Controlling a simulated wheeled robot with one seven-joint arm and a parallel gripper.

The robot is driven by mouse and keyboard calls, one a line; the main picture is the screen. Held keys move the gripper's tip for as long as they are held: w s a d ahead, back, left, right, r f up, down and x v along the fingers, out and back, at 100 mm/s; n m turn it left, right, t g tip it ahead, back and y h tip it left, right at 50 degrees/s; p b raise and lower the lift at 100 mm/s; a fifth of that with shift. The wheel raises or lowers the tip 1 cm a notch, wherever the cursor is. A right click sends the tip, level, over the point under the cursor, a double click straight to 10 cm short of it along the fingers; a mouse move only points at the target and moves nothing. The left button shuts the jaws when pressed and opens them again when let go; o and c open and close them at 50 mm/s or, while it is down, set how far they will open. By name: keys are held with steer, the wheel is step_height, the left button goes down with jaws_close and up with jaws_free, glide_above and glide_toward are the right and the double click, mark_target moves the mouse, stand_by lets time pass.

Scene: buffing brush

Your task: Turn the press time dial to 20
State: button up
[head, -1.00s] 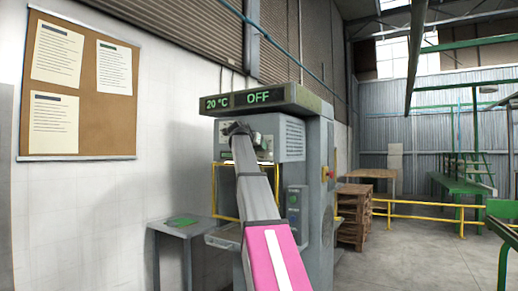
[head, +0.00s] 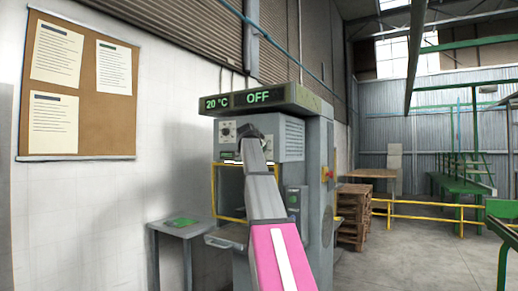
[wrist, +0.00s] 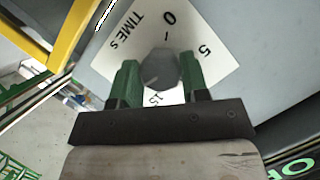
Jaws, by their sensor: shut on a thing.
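The press time dial shows in the wrist view as a grey faceted knob (wrist: 160,68) on a white plate (wrist: 118,50) marked "TIME S". The numbers 0, 5 and 15 can be read around it; 20 is not visible. My gripper (wrist: 158,75) has its green fingers on both sides of the knob and is shut on it. I cannot tell clearly which number the knob points to. In the head view, my arm reaches the upper front of the press (head: 292,140) and hides the gripper and this dial.
Another dial (head: 227,131) shows left of my arm's end. The press display (head: 240,100) reads 20 °C and OFF. A yellow rail (wrist: 72,35) runs close by in the wrist view. A small grey side table (head: 180,228) stands left of the press.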

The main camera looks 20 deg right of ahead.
steer(key=shift+s+m+t, duration=0.1)
steer(key=shift+m+t, duration=0.3)
steer(key=shift+m, duration=0.5)
steer(key=o, duration=0.9)
steer(key=v, duration=1)
steer(key=shift+s+a, duration=0.1)
steer(key=shift+s, duration=0.3)
steer(key=shift+s, duration=0.1)
